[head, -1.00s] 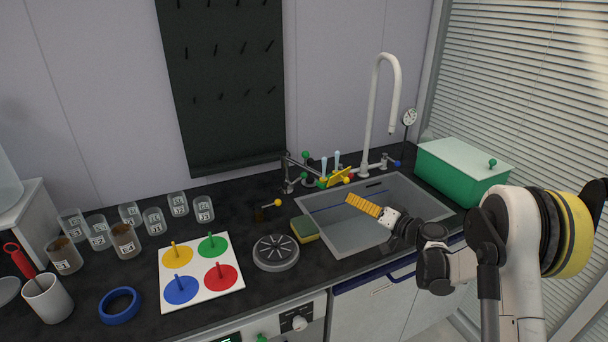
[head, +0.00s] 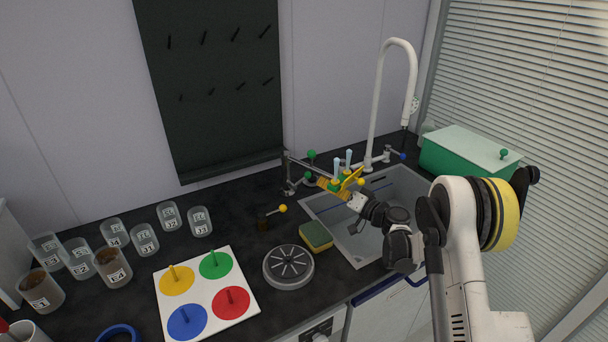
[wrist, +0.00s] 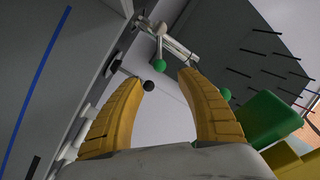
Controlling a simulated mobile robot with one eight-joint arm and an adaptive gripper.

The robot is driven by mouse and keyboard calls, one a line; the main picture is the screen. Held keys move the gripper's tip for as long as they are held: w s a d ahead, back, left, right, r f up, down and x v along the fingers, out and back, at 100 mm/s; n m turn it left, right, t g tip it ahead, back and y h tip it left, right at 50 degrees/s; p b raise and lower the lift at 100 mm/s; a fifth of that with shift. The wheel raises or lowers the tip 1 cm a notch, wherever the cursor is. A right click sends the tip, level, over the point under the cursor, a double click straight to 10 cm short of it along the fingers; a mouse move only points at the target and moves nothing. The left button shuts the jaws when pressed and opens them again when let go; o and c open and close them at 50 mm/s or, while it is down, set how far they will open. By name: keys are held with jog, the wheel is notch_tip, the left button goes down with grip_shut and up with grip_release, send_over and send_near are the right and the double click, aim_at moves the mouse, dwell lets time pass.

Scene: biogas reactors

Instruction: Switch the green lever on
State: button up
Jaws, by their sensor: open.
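Two green balls show by the metal fitting behind the sink in the head view: an upper green ball (head: 311,154) and a lower green ball (head: 308,175). I cannot tell which one is the green lever's knob. My gripper (head: 323,183) is at the sink's back left corner, its yellow fingers close to the lower ball. In the wrist view my gripper (wrist: 160,77) is open and empty. One green ball (wrist: 160,65) appears between the fingertips, beyond them. Contact cannot be told.
A yellow-knobbed lever (head: 282,209), a sponge (head: 316,236) and a grey disc (head: 289,267) lie left of the sink (head: 412,188). The white faucet (head: 373,120) rises behind.

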aim_at(308, 173)
jog(key=b+x, duration=0.2)
jog(key=x, duration=0.6)
jog(key=shift+w+a, duration=0.25)
jog(key=shift+a, duration=0.05)
grip_shut()
jog(key=shift+f, duration=0.15)
